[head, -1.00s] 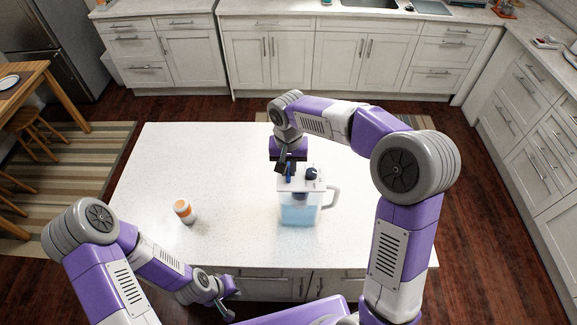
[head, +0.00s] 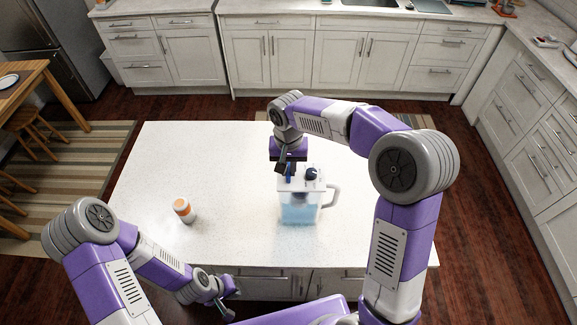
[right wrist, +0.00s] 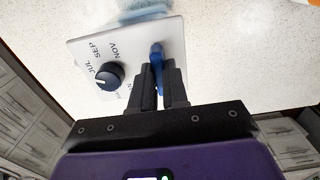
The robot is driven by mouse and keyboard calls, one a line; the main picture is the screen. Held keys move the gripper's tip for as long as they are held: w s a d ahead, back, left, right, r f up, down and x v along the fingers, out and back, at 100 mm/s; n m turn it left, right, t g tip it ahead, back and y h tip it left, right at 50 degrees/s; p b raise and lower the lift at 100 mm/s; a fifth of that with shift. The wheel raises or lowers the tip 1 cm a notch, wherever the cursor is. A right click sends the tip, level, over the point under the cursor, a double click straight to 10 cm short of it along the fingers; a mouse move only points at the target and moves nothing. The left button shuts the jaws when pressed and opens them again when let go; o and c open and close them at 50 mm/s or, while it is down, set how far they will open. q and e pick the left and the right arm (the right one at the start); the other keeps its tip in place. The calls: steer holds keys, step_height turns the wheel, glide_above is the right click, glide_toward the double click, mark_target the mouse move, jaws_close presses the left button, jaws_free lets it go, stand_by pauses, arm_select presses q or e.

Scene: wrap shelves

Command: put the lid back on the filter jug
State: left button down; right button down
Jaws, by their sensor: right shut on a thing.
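The filter jug (head: 299,211) stands upright on the white counter, clear-walled with pale blue water inside and a handle on its right. Its white lid (head: 312,185) is at the jug's top; I cannot tell whether it is fully seated. The lid also shows in the right wrist view (right wrist: 128,52), with a dark dial, month letters and a blue tab (right wrist: 157,58). My right gripper (head: 287,170) is shut on this tab, as the right wrist view (right wrist: 159,80) shows. My left gripper (head: 231,300) is low by the counter's front edge, empty, its fingers apart.
A small orange-and-white bottle (head: 184,211) stands on the counter (head: 210,160) left of the jug. The rest of the counter top is clear. Cabinets line the back and right walls; a wooden table (head: 30,85) is at the far left.

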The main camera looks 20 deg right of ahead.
steer(key=shift+f, duration=0.2)
stand_by(0.4)
steer(key=c, duration=0.6)
jaws_free()
steer(key=shift+r, duration=0.2)
steer(key=shift+r+p, duration=2.65)
steer(key=shift+r, duration=0.7)
jaws_close()
